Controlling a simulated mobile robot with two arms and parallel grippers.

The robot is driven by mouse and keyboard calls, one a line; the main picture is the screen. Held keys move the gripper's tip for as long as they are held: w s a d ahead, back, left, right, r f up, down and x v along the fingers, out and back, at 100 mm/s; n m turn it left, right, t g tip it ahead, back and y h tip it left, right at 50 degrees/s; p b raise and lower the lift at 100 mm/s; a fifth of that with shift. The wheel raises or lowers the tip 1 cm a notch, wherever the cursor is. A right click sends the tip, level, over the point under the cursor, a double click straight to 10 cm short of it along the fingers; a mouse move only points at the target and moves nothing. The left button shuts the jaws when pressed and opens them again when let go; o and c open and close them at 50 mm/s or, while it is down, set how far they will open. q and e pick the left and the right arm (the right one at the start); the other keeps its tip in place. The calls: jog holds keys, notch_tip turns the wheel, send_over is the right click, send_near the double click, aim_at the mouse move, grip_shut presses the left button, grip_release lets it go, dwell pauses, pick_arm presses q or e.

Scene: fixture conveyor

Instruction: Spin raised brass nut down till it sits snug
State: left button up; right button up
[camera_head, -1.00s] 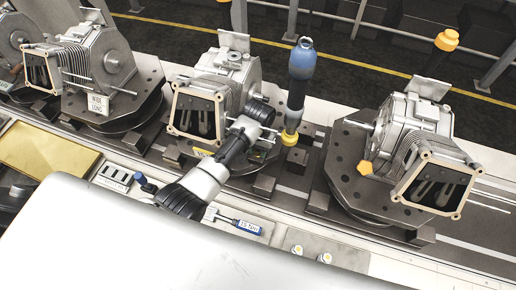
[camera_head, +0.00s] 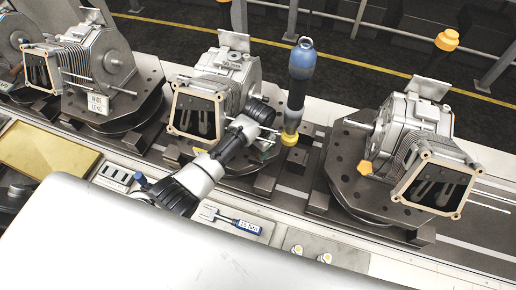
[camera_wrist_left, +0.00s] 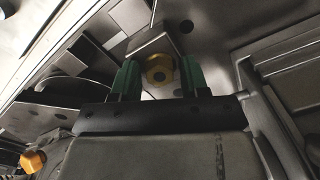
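A brass hex nut (camera_wrist_left: 159,70) with a dark centre shows in the left wrist view, in front of a grey metal block. My left gripper (camera_wrist_left: 160,78) has its two green fingertips on either side of the nut, with narrow gaps seeming to show. I cannot tell how far the nut stands from its seat. In the head view my left arm reaches to the right side of the middle fixture housing (camera_head: 197,115), and its gripper (camera_head: 263,140) is mostly hidden there. My right gripper is in neither view.
A blue-topped hanging tool (camera_head: 302,62) with a yellow lower end stands close right of my left arm. The right fixture (camera_head: 345,180) carries an orange hex piece (camera_head: 364,168). A left fixture (camera_head: 100,60) and a blue-handled tool (camera_head: 247,226) are also near.

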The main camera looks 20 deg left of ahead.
pick_arm(q)
jog(key=shift+r, duration=2.55)
